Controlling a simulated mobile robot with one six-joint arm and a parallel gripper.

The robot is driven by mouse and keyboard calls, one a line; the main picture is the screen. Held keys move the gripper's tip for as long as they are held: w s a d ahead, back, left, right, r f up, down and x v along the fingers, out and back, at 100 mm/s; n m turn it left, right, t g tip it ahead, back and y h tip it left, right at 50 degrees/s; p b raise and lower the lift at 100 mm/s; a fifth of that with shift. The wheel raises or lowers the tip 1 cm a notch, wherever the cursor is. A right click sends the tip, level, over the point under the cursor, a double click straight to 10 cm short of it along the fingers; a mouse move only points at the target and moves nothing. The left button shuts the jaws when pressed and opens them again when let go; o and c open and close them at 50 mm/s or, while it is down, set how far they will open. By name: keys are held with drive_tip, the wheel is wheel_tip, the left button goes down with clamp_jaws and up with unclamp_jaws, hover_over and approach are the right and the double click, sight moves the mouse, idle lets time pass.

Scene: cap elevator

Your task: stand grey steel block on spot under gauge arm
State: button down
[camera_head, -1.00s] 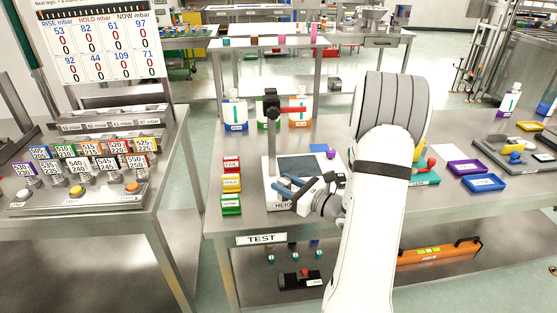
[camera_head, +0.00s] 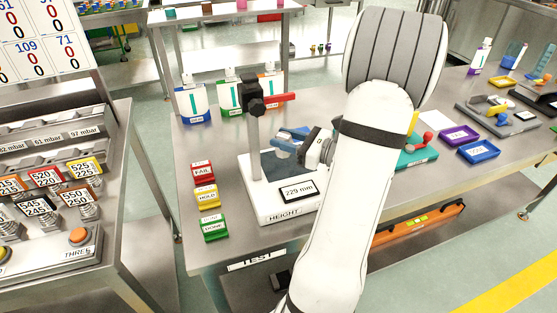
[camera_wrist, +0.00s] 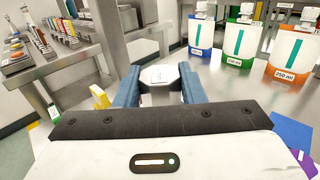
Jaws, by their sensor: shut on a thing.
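The spot under the arm is not clearly visible behind the gripper.
Red FAIL (camera_head: 203,172), yellow HOLD (camera_head: 208,196) and green DONE (camera_head: 214,228) trays stand left of the gauge. A teal fixture (camera_head: 415,155) and purple tray (camera_head: 459,137) are to the right.

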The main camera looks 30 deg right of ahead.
sight(284, 157)
wheel_tip(284, 157, down, 2)
drive_tip(key=shift+w+a+f, duration=0.15)
drive_tip(key=shift+f+b, duration=0.3)
drive_tip(key=shift+f, duration=1.65)
